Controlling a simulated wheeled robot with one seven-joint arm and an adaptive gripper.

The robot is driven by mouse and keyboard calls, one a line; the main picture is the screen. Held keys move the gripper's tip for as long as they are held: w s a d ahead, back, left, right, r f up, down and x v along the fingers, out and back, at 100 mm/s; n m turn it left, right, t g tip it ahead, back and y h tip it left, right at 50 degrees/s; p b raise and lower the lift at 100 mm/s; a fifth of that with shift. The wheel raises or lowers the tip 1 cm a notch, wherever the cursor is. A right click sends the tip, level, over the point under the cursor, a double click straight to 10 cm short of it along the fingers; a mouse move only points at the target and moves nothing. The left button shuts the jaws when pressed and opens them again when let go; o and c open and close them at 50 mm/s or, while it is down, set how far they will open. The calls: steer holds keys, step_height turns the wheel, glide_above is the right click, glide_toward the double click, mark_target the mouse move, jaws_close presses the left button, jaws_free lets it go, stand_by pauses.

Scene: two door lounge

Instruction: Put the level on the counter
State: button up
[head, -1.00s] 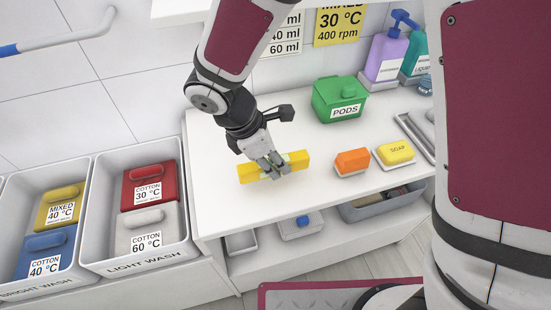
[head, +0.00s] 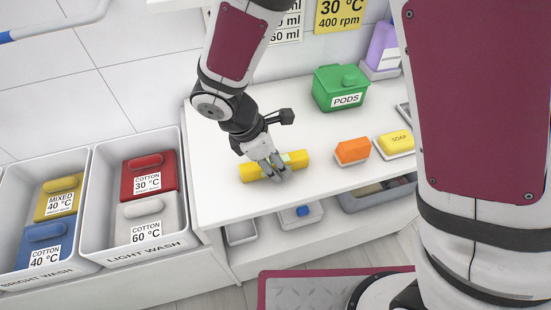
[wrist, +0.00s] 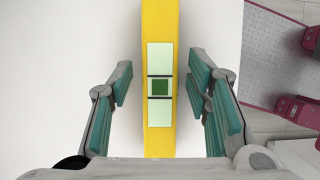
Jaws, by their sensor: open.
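The level is a yellow bar (head: 255,171) with a pale green vial window, lying on the white counter (head: 220,205). In the wrist view the level (wrist: 158,135) runs up the middle of the picture between my fingers. My gripper (head: 276,170) is at the level in the head view, its fingers hiding part of the bar. In the wrist view my gripper (wrist: 160,88) is open, with a teal-padded finger on each side of the level and a gap on both sides.
An orange block (head: 352,151), a yellow soap on a dish (head: 396,144) and a green pods box (head: 340,88) stand to the right on the counter. Laundry bins (head: 138,255) stand at the left. A shelf with trays (head: 241,233) lies below the counter.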

steer(key=p+v, duration=0.1)
steer(key=v, duration=1.1)
steer(key=s+d+r+m+y, duration=0.2)
steer(key=s+d+r+m, duration=0.1)
steer(key=d+r+m, duration=0.9)
steer(key=s+d+r+m+t+y, duration=0.1)
steer(key=s+d+m+t+y, duration=0.1)
steer(key=s+d+m, duration=0.7)
steer(key=shift+s+d+r+t, duration=0.3)
steer(key=shift+s+d, duration=0.65)
steer(key=shift+d, duration=0.25)
steer(key=shift+r+p, duration=0.85)
steer(key=shift+r, duration=0.05)
